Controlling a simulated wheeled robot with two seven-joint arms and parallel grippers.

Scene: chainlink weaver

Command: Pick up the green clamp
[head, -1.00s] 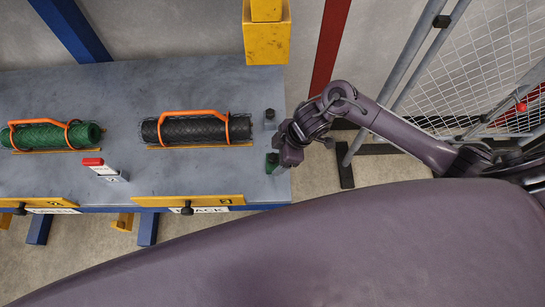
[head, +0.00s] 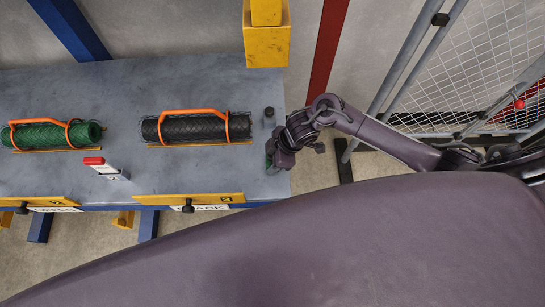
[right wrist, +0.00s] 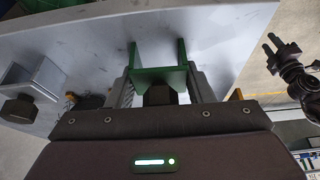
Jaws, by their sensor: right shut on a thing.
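The green clamp (right wrist: 160,75) shows in the right wrist view as a green bracket with a black block below it. It is between the two fingers of my right gripper (right wrist: 162,88), which is shut on it. In the head view the green clamp (head: 269,161) is a small green patch at the table's right edge, mostly hidden by my right gripper (head: 273,158). The clamp is at the table edge; I cannot tell whether it is clear of the surface. My left gripper (right wrist: 278,52) appears small at the right of the right wrist view, apart from the clamp.
A grey clamp (head: 269,118) with a black knob stands just beyond on the grey table (head: 90,90). Black (head: 195,128) and green (head: 45,135) mesh rolls with orange handles lie to the left. A yellow post (head: 266,45) and mesh fence (head: 490,60) stand behind.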

